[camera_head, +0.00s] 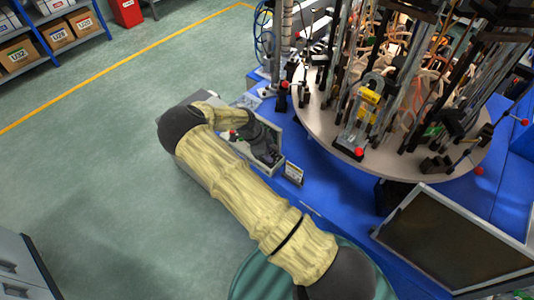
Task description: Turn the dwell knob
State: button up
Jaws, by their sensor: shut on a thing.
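My arm, in a pale yellow sleeve, reaches from the bottom right up to a small grey control box (281,172) at the left edge of the blue machine bed. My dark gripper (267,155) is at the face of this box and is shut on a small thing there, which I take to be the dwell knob. The knob itself is hidden by the gripper, so its angle cannot be told. A small red and green control (234,135) shows on the box just left of the gripper.
A round carousel table (405,165) with upright rods, hoses and clamps stands right of the box. A dark screen (450,245) is at the lower right. A small label card (293,173) stands beside the box. The green floor (90,170) at left is clear.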

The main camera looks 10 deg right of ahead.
jog(key=shift+d, duration=0.15)
jog(key=o, duration=0.7)
jog(key=shift+a+r, duration=0.2)
jog(key=shift+r, duration=0.05)
jog(key=b+v, duration=0.3)
jog(key=v, duration=1.3)
jog(key=shift+r, duration=0.45)
